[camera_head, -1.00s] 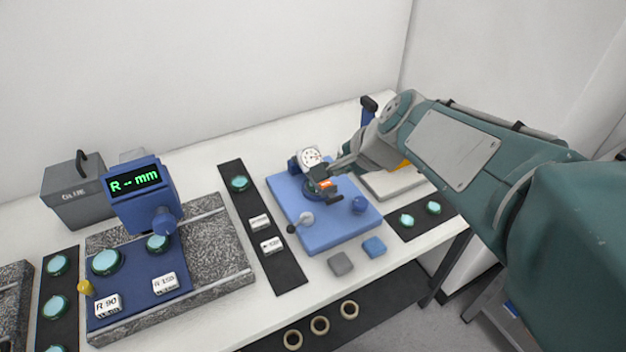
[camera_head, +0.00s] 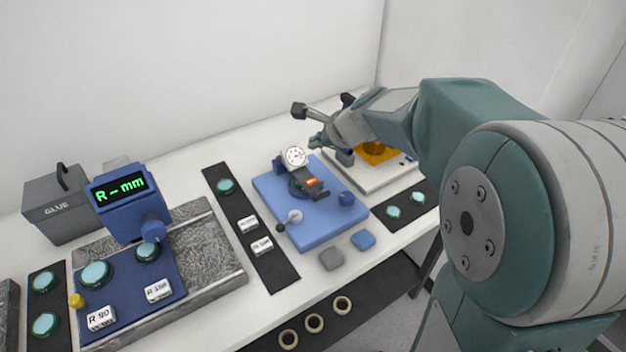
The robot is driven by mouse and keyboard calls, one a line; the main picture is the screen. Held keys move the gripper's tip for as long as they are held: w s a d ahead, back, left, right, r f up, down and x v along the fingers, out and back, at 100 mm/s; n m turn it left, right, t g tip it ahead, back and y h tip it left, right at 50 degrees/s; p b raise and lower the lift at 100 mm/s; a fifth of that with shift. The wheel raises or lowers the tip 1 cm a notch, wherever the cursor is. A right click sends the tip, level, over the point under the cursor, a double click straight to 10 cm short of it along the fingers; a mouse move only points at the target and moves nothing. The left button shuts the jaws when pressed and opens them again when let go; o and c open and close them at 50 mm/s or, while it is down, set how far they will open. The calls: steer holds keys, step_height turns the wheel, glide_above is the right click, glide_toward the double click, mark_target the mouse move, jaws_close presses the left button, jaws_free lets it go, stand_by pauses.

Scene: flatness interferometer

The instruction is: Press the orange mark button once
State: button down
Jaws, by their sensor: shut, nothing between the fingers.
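An orange mark (camera_head: 312,183) shows on a dark part beside the dial gauge, on the blue plate (camera_head: 330,225). I cannot tell whether it is a button. A larger amber-orange square (camera_head: 378,153) lies on a white base (camera_head: 385,178) at the back right, partly behind my wrist. My gripper (camera_head: 321,138) is shut and empty, above and behind the blue plate, between the dial gauge and the white base. It looks apart from the orange mark. Its fingers are small and partly overlapped, and no contact is visible.
The dial gauge (camera_head: 294,157) stands close in front of my gripper. A grey block (camera_head: 330,260) and a blue block (camera_head: 363,240) lie before the plate. Teal buttons (camera_head: 392,212) sit on a black strip at right. A blue display unit (camera_head: 122,187) stands at left.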

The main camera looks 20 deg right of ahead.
glide_above(314, 181)
step_height(314, 181, down, 6)
steer(key=shift+f, duration=1.15)
steer(key=shift+a, duration=0.1)
stand_by(0.6)
steer(key=shift+f, duration=0.3)
steer(key=shift+f, duration=0.5)
stand_by(0.7)
steer(key=shift+r, duration=0.9)
